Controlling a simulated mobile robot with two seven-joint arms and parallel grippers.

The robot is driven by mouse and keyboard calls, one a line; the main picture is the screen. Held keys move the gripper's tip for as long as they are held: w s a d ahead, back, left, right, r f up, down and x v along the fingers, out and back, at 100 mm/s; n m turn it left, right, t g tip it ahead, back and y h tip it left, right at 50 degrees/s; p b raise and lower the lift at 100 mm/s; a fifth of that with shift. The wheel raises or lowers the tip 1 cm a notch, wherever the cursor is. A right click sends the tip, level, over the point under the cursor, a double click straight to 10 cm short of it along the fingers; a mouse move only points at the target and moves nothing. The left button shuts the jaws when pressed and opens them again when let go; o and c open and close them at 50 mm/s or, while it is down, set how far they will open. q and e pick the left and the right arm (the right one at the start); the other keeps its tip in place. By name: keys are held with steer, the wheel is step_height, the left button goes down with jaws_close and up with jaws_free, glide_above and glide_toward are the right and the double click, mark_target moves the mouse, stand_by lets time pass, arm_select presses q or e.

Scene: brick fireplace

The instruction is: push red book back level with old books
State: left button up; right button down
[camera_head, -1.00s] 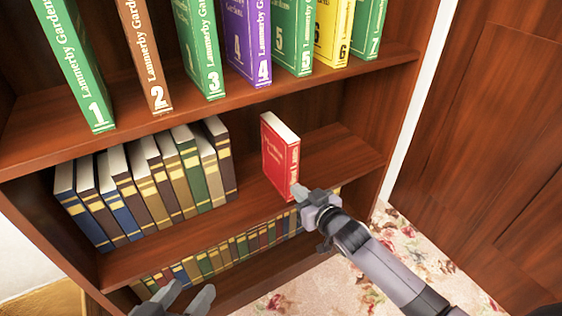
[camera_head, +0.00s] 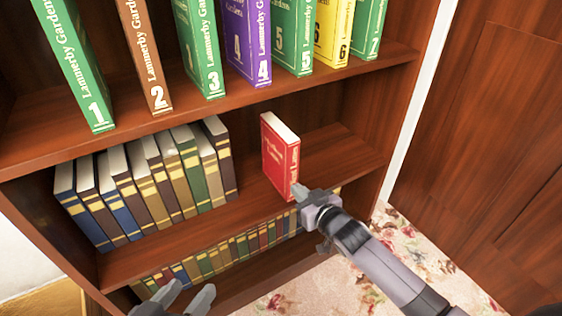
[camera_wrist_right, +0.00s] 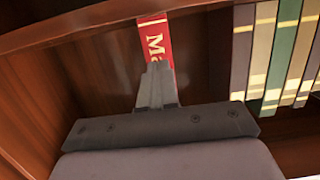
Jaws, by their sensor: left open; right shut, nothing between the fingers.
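The red book (camera_head: 281,158) stands upright on the middle shelf, apart from the old books (camera_head: 150,180), which stand in a row at the left of that shelf. My right gripper (camera_head: 298,190) is shut and empty, with its fingertips at the lower part of the red book's spine. In the right wrist view the shut fingers (camera_wrist_right: 157,75) overlap the red spine (camera_wrist_right: 155,42); whether they press on it I cannot tell. The old books (camera_wrist_right: 280,55) show at the right there. My left gripper (camera_head: 185,296) is open and empty at the bottom edge, low in front of the bookcase.
Large numbered books (camera_head: 245,40) stand on the shelf above. A row of small books (camera_head: 225,252) fills part of the shelf below. The middle shelf (camera_head: 340,150) is bare right of the red book. A wooden door panel (camera_head: 490,150) stands at the right, beyond the floral carpet (camera_head: 310,290).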

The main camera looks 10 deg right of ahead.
mark_target(291, 182)
steer(key=shift+w, duration=0.15)
steer(key=shift+r+b+x, duration=0.2)
steer(key=shift+b+x, duration=0.3)
steer(key=shift+x, duration=0.4)
steer(key=shift+r+b+x, duration=0.2)
steer(key=shift+b+x, duration=0.3)
steer(key=shift+x, duration=0.4)
steer(key=shift+w+a, duration=0.1)
steer(key=shift+w, duration=0.1)
